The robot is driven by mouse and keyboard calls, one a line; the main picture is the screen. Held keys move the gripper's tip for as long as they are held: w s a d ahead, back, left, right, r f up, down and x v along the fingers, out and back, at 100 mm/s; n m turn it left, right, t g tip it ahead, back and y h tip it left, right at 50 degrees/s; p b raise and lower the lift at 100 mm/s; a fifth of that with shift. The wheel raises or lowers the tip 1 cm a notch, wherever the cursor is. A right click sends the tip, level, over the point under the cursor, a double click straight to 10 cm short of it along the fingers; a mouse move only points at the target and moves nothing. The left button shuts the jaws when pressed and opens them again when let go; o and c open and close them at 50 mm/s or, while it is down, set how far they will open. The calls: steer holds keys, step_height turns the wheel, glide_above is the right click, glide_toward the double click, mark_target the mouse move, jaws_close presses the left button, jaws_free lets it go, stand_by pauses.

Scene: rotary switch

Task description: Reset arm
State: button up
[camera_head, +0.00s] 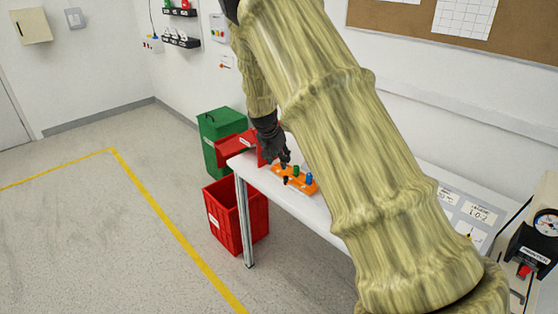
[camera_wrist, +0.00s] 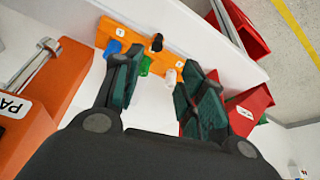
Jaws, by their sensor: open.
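My gripper (camera_head: 284,158) hangs over the white table (camera_head: 318,217), close to an orange board (camera_head: 280,172) with coloured pegs. In the wrist view my gripper (camera_wrist: 162,75) has its two fingers spread apart with nothing held between them. The orange board (camera_wrist: 185,57) lies beyond the fingertips, with a blue peg (camera_wrist: 113,46), a black peg (camera_wrist: 156,42) and a white peg (camera_wrist: 170,77). A green peg (camera_wrist: 145,65) is partly behind the left finger. A panel labelled 1-0-2 (camera_head: 481,214) is at the right of the head view; its switch is not clear.
A red bin (camera_head: 228,222) and a green bin (camera_head: 216,128) stand by the table's left end. A gauge box (camera_head: 532,243) is at far right. An orange block (camera_wrist: 45,95) lies left in the wrist view. Floor at left is free.

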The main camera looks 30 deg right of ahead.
stand_by(0.3)
steer(key=s+a+f+n+g+y, duration=0.1)
steer(key=s+a+f+n, duration=0.3)
steer(key=s+f, duration=0.9)
steer(key=s+a+f+n+y, duration=0.15)
steer(key=s+a+f, duration=0.45)
steer(key=s+f, duration=0.6)
steer(key=s+a+f+n, duration=0.2)
steer(key=s+a, duration=0.1)
steer(key=s, duration=0.6)
steer(key=s+a+f+n+g+y, duration=0.1)
steer(key=s+a+f+n, duration=0.1)
steer(key=s, duration=0.8)
steer(key=s+a+f+n, duration=0.2)
steer(key=s+a+f, duration=0.2)
steer(key=s, duration=0.5)
steer(key=shift+s+a, duration=0.2)
steer(key=shift+a, duration=0.25)
steer(key=shift+f+y, duration=0.1)
steer(key=shift+y, duration=0.15)
steer(key=shift+c, duration=0.5)
steer(key=shift+d, duration=0.1)
